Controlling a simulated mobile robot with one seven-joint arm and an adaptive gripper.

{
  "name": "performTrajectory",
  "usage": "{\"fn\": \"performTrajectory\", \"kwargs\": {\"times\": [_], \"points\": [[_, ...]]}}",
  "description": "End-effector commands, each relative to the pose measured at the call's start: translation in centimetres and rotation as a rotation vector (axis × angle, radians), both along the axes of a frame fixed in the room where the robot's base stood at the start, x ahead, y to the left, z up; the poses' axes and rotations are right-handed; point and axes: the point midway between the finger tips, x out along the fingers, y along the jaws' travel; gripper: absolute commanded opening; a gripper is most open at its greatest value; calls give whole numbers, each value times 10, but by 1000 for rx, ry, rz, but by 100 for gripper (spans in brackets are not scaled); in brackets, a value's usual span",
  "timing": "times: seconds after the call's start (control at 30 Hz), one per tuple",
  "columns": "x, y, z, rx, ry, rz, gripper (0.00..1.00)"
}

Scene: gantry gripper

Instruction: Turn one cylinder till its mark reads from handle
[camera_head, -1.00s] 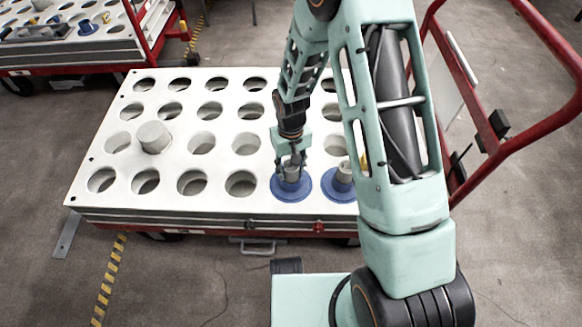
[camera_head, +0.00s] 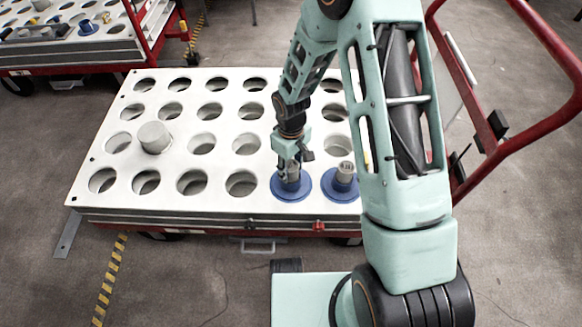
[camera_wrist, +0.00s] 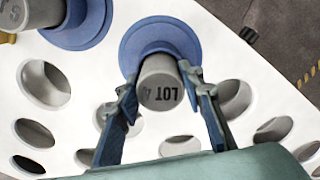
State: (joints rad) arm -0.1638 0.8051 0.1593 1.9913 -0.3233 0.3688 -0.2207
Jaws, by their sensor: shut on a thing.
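A grey cylinder (camera_wrist: 157,82) stands upright in a blue flanged collar (camera_wrist: 185,42) at the plate's front edge. My gripper (camera_wrist: 160,86) is shut on this cylinder, a finger on either side. In the head view, my gripper (camera_head: 291,170) is at the left of the two blue collars and hides part of the cylinder. A second grey cylinder (camera_head: 345,169) stands in a blue collar just right. A small grey handle (camera_head: 258,247) is at the cart's front; a red push handle (camera_head: 545,128) rises at right.
The white plate (camera_head: 118,160) has rows of mostly empty round holes. A plain grey cylinder (camera_head: 153,137) stands at its left. My arm hides the plate's right part. Another loaded cart (camera_head: 85,55) stands at the back left.

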Motion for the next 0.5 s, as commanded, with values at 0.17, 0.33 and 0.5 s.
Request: {"fn": "performTrajectory", "kwargs": {"times": [0.17,0.33,0.5], "points": [[0,0,2,1,0,171,0],[1,0,1,0,-1,251,0],[1,0,1,0,-1,251,0]]}}
